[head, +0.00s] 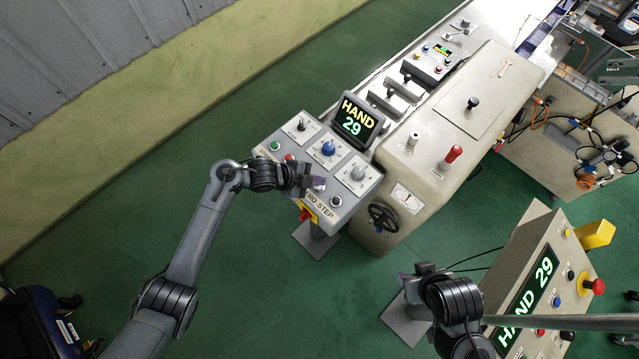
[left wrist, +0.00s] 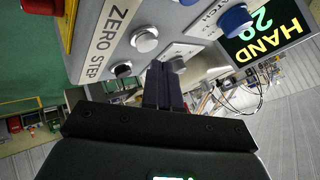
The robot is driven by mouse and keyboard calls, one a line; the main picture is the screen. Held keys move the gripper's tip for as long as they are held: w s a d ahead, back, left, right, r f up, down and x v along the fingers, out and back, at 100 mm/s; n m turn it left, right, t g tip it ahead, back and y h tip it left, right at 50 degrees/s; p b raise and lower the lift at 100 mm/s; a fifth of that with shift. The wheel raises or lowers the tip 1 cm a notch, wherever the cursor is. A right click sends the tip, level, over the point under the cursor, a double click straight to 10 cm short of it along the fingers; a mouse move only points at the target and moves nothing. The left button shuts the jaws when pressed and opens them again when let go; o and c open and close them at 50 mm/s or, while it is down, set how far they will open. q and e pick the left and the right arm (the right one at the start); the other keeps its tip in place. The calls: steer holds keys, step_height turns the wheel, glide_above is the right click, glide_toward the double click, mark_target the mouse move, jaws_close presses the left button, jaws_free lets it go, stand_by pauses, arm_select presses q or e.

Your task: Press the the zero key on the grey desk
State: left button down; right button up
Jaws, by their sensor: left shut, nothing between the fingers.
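The grey desk (head: 365,190) stands in the middle of the head view, with a "ZERO STEP" label on its front edge. In the left wrist view the desk face (left wrist: 110,45) shows a silver zero key (left wrist: 145,40) by the word ZERO and a black key (left wrist: 123,70) by STEP. My left gripper (head: 317,183) is over the desk's front row of keys, its fingers shut and empty. In the left wrist view its fingertips (left wrist: 164,68) appear close beside the silver key; I cannot tell whether they touch. My right gripper (head: 410,282) is left of another panel, its jaws unclear.
The desk also has a lit "HAND 29" screen (head: 357,120), a blue knob (head: 327,148), a grey knob (head: 358,173) and a red-and-yellow switch (head: 307,212). A beige machine (head: 445,140) with a handwheel (head: 383,217) stands to the right. A second panel (head: 545,235) is at lower right.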

arm_select(q)
steer(key=shift+f, duration=0.1)
stand_by(0.3)
steer(key=shift+f, duration=0.1)
steer(key=shift+f+b, duration=0.25)
steer(key=shift+b, duration=0.05)
steer(key=shift+f, duration=0.1)
stand_by(0.4)
steer(key=shift+f+b, duration=0.35)
steer(key=shift+r, duration=0.1)
stand_by(0.6)
steer(key=shift+r+p, duration=0.8)
steer(key=shift+p, duration=0.05)
steer(key=shift+r, duration=0.15)
